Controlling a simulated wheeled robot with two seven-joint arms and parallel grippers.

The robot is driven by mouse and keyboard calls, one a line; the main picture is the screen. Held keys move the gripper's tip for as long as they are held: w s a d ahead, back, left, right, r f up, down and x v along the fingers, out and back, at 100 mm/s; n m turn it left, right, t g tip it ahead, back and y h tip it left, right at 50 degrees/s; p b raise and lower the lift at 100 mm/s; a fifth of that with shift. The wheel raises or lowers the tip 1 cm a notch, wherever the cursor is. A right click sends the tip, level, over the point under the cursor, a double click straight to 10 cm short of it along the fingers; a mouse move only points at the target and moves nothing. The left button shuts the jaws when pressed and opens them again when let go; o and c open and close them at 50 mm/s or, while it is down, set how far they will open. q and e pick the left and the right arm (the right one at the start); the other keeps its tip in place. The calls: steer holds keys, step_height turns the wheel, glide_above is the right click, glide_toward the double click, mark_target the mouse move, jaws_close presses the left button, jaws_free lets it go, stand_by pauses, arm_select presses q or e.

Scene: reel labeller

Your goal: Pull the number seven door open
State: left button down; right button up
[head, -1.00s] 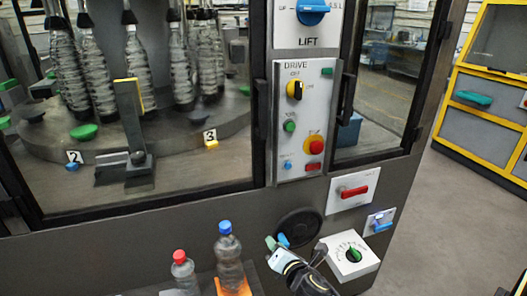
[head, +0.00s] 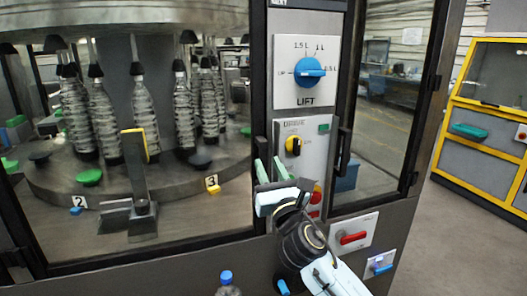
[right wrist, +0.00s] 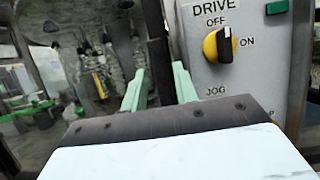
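No number seven shows on any door. The left glass door (head: 190,207) has a dark frame and appears closed. The right glass door (head: 383,110) also appears closed, with a dark vertical handle (head: 344,150) on its left side. My right gripper (head: 271,169) is raised in front of the dark post between the left door and the drive panel, hiding that part of the frame. Its two green fingers stand apart in the right wrist view (right wrist: 158,88), with a dark vertical strip visible beyond the gap. I cannot tell whether they touch it. My left gripper is out of view.
The drive panel (head: 292,135) with its yellow knob (right wrist: 218,45) is close to the right of my gripper. The lift panel (head: 305,70) is above it. A red switch (head: 353,238) and a blue-capped bottle (head: 227,285) are lower down. Floor is clear at right.

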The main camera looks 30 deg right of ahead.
mark_target(264, 157)
steer(key=shift+x, duration=2.3)
jaws_close()
